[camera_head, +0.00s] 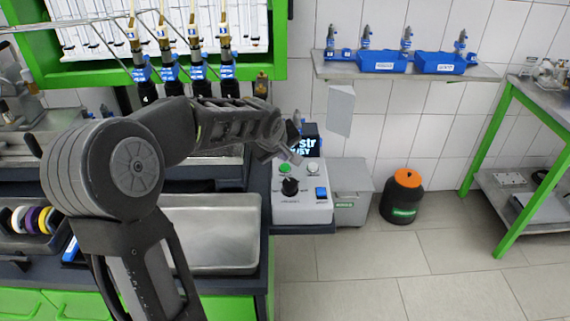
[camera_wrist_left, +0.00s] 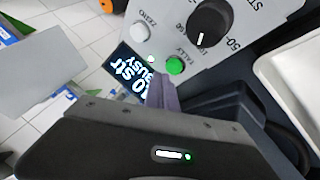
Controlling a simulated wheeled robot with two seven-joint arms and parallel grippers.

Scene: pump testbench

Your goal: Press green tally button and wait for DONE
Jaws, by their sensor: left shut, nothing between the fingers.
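The control box (camera_head: 318,212) stands at the right end of the bench. On its panel are the green tally button (camera_head: 285,168), a white button (camera_head: 312,167), a black knob (camera_head: 290,188) and a blue switch (camera_head: 321,193). In the left wrist view, the green button (camera_wrist_left: 175,66) is labelled TALLY and the white one (camera_wrist_left: 139,33) ZERO. The display (camera_wrist_left: 133,76) reads "10 str" and "BUSY". My left gripper (camera_head: 287,150) is shut and empty, just above the green button. Its fingertips (camera_wrist_left: 161,88) are close beside the button; I cannot tell whether they touch it. My right gripper is not in view.
A grey box (camera_head: 352,190) stands right of the control box, and a black canister with an orange lid (camera_head: 407,180) is on the floor. A metal tray (camera_head: 215,225) lies left of the box. A tilted grey panel (camera_head: 340,110) is behind.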

